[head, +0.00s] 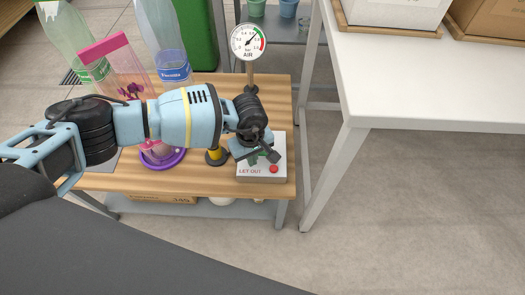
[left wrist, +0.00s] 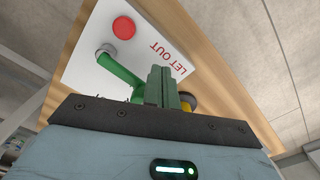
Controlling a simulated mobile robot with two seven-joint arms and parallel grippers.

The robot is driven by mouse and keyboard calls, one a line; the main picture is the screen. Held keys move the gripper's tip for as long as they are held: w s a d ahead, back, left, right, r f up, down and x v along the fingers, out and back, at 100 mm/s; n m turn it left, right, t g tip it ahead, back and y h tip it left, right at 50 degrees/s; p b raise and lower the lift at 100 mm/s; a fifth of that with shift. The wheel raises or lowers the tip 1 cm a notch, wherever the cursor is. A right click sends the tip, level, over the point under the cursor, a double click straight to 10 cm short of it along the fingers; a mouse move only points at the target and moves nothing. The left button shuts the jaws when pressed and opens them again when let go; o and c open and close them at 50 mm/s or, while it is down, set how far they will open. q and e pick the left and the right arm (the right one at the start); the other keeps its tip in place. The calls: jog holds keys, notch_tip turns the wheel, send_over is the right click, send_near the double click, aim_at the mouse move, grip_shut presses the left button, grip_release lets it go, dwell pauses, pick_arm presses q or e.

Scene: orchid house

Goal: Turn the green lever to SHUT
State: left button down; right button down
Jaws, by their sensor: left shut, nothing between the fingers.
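The green lever (left wrist: 122,72) shows in the left wrist view on a white panel (left wrist: 85,65) marked LET OUT. It runs from a round grey-and-green end down to behind the edge of my gripper, so its other end is hidden. My left gripper (left wrist: 163,86) is shut and empty, with its fingers just right of the lever. I cannot tell whether they touch it. In the head view my left gripper (head: 266,154) is over the panel box (head: 279,143) and hides most of the lever. No SHUT mark is readable. My right gripper is out of view.
A red button (head: 273,169) sits on the panel. An AIR gauge (head: 249,42) stands behind on a post. Clear bottles (head: 161,45), a pink-topped box (head: 104,45) and a purple saucer (head: 180,161) share the wooden bench top (head: 220,184). A white table (head: 430,85) stands right.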

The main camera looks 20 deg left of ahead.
pick_arm(q)
jog(key=shift+w+a+b, duration=0.6)
jog(key=shift+w+a, duration=0.05)
jog(key=shift+w, duration=0.3)
jog(key=shift+w+a+f+b, duration=0.1)
jog(key=shift+w+a+b, duration=0.05)
jog(key=shift+w+b, duration=0.2)
jog(key=shift+w+a+b, duration=0.2)
jog(key=shift+w+b, duration=0.35)
jog(key=shift+w, duration=0.05)
